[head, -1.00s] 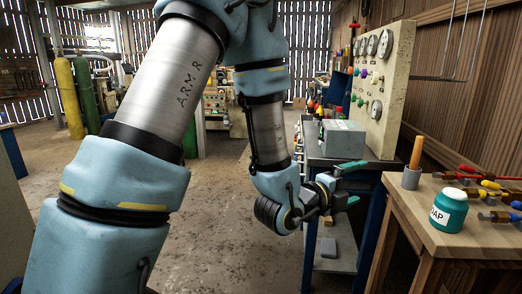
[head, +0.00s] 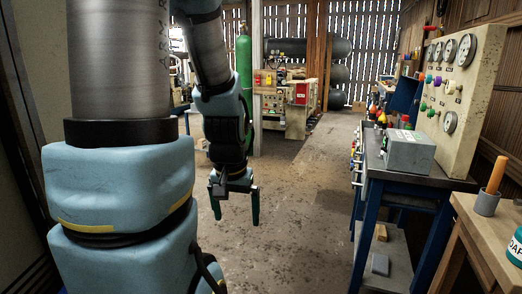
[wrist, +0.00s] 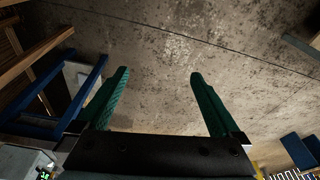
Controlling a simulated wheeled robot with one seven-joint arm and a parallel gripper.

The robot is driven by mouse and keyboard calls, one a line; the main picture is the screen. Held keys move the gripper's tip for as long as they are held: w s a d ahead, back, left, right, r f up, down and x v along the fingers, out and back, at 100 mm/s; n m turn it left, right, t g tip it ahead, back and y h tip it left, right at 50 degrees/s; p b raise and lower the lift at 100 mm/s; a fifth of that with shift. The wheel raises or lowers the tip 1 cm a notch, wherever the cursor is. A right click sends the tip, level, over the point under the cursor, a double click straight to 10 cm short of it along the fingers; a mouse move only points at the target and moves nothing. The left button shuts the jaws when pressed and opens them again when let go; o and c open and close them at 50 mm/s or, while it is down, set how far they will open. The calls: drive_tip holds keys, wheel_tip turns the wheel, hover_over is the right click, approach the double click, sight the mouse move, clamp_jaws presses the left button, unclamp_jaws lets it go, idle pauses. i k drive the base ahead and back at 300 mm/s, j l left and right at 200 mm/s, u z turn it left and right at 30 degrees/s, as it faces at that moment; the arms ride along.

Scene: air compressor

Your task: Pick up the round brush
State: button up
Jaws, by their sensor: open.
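My gripper (head: 236,216) hangs with its fingers pointing down over bare floor, left of the benches, in the head view. In the wrist view its two green fingers (wrist: 160,74) are spread wide with nothing between them. No item is clearly recognisable as a round brush. An upright orange handle (head: 497,174) stands in a grey round cup or base (head: 486,203) on the wooden bench at the right edge. It could be the brush, but I cannot tell. It is well to the right of my gripper.
The wooden bench (head: 490,240) is cut off at right, with a teal jar (head: 516,247) at the frame edge. A blue-legged table (head: 375,206) carries a grey box (head: 407,150) and a gauge panel (head: 458,95). The concrete floor (head: 300,220) in the middle is clear.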

sight(501, 164)
drive_tip(key=z, duration=1.65)
